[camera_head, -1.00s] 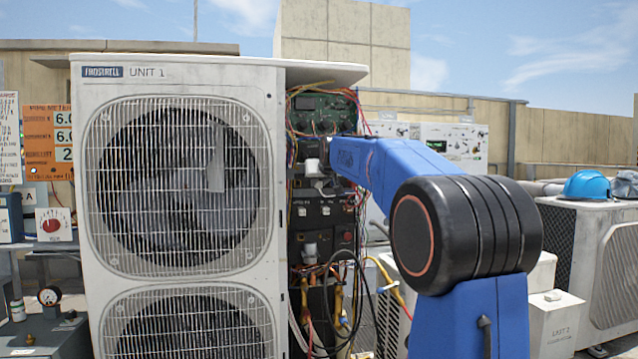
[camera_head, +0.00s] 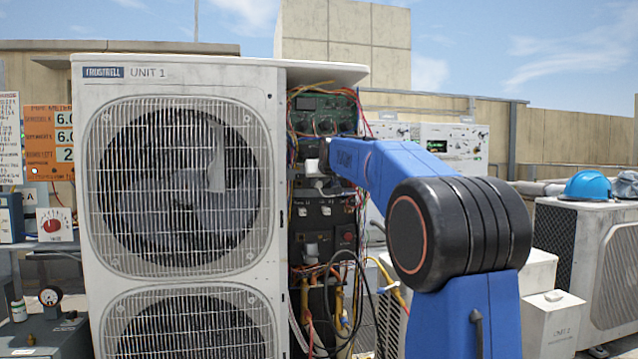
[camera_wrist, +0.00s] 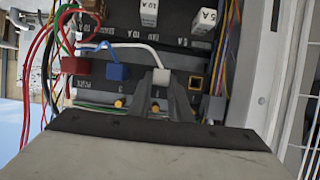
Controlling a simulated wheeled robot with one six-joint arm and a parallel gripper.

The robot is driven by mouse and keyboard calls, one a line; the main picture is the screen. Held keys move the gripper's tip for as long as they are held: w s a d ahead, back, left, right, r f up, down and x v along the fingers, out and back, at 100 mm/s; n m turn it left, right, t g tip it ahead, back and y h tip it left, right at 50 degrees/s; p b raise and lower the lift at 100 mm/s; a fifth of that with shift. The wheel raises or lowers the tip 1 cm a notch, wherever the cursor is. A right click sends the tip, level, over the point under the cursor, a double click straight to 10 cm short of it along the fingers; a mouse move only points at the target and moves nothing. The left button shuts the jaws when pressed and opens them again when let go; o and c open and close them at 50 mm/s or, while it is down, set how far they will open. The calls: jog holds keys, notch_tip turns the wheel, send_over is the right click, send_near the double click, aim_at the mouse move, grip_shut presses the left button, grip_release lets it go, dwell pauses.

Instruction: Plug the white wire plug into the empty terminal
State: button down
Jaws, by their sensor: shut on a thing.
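In the wrist view, my gripper (camera_wrist: 163,84) is shut on the white wire plug (camera_wrist: 160,76), and its fingers stand on both sides of it. A white wire arcs from the plug up and to the left. The empty terminal (camera_wrist: 195,83), a dark square opening with a yellow rim, is just right of the fingers. The plug is beside this opening, not in line with it in this view. The fingers hide the plug's lower part, so its contact with the strip cannot be told. In the head view, my arm largely hides the gripper and terminals.
A red plug (camera_wrist: 75,66) and a blue plug (camera_wrist: 117,71) sit left of the white one. White switches (camera_wrist: 149,12) are above. Loose coloured wires hang at both sides. The large condenser (camera_head: 178,72) stands left of the open electrical bay (camera_head: 325,210).

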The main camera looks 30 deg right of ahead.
jog(key=shift+w, duration=0.15)
jog(key=c, duration=1.5)
grip_release()
jog(key=shift+c, duration=0.2)
jog(key=v, duration=1.7)
jog(key=s+a+f+n+g+y, duration=0.1)
jog(key=s+a+f, duration=0.5)
jog(key=s+f, duration=0.7)
jog(key=s+a+f+n+g+y, duration=0.1)
jog(key=s+a+f+g, duration=0.3)
jog(key=s+f, duration=1)
jog(key=s+a+f+n+g+y, duration=0.1)
jog(key=s+a+f+g, duration=0.2)
jog(key=s+a+f, duration=0.5)
jog(key=s+f, duration=0.6)
jog(key=f, duration=0.5)
jog(key=shift+a+f+y, duration=0.2)
jog(key=shift+a+y, duration=0.15)
jog(key=shift+y, duration=0.05)
